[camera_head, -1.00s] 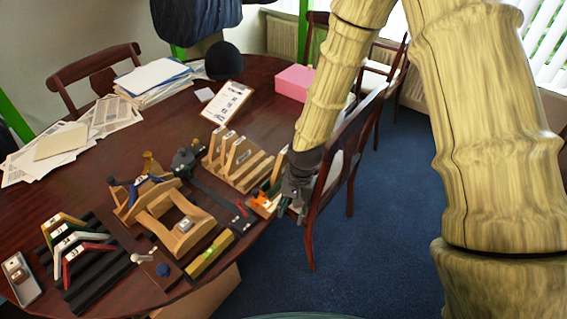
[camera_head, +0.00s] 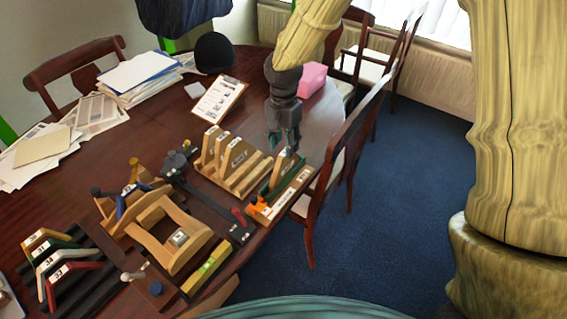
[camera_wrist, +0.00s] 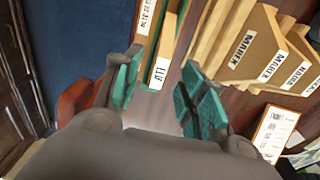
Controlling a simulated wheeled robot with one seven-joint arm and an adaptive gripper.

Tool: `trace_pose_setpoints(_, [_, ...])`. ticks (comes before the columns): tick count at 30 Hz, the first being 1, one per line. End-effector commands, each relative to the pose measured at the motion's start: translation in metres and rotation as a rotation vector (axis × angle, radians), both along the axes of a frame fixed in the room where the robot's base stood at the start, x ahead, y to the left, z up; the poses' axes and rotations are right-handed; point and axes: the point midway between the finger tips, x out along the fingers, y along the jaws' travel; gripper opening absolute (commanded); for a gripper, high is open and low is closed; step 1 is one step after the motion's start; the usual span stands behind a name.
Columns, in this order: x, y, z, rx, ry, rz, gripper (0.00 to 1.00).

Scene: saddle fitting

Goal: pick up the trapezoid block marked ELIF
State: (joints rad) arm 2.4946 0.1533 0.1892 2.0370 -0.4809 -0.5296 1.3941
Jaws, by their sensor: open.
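The block with the white label reading ELIF (camera_wrist: 160,72) shows between my fingers in the wrist view. In the head view a block with a dark green side (camera_head: 277,178) stands on a wooden base at the table's right edge, with a white label on top; its text is too small to read there. My gripper (camera_head: 284,140) hangs just above that block, pointing down. In the wrist view my gripper (camera_wrist: 160,95) is open, its teal finger pads spread on either side of the labelled block. I cannot tell whether either pad touches it.
An orange clamp-like part (camera_head: 257,206) lies at the base's near end. A chair (camera_head: 335,165) stands close on the right. A clipboard (camera_head: 219,99) lies farther back.

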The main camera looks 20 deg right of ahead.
Motion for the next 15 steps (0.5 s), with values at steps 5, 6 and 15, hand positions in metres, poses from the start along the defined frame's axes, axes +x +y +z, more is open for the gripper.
trace_pose_setpoints(5, [-0.001,0.000,-0.023,0.001,0.003,0.001,0.41])
trace_pose_setpoints(6, [0.000,0.000,-0.028,0.000,0.003,0.001,0.41])
trace_pose_setpoints(15, [0.000,0.000,-0.048,0.001,0.001,0.002,0.41])
